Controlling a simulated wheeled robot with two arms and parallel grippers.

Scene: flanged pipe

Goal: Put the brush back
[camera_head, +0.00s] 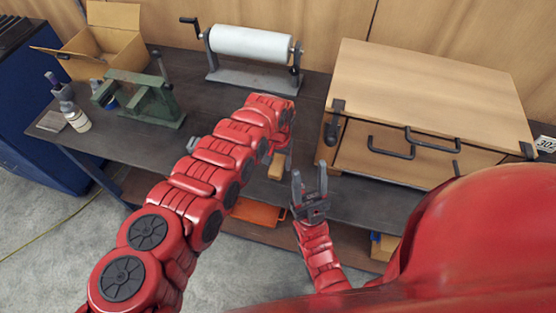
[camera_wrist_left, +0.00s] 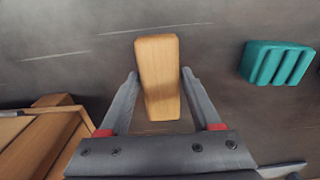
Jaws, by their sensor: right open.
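A light wooden block (camera_wrist_left: 160,65), which may be the brush's wooden body, lies between the fingers of my left gripper (camera_wrist_left: 160,85) in the left wrist view. The fingertips are close to both its sides; whether they touch it is unclear. No bristles show. In the head view, the wooden block (camera_head: 277,166) shows below the end of my left arm near the bench's front edge; the arm hides most of that gripper. My right gripper (camera_head: 310,185) is open and empty, fingers upward, in front of the bench edge.
A teal ridged block (camera_wrist_left: 277,63) lies on the dark bench (camera_head: 215,100). A wooden drawer cabinet (camera_head: 430,90) stands right, a paper roll holder (camera_head: 250,75) behind, a green vise (camera_head: 140,95), bottle (camera_head: 76,119) and cardboard box (camera_head: 105,40) left. An orange tray (camera_head: 255,211) is below.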

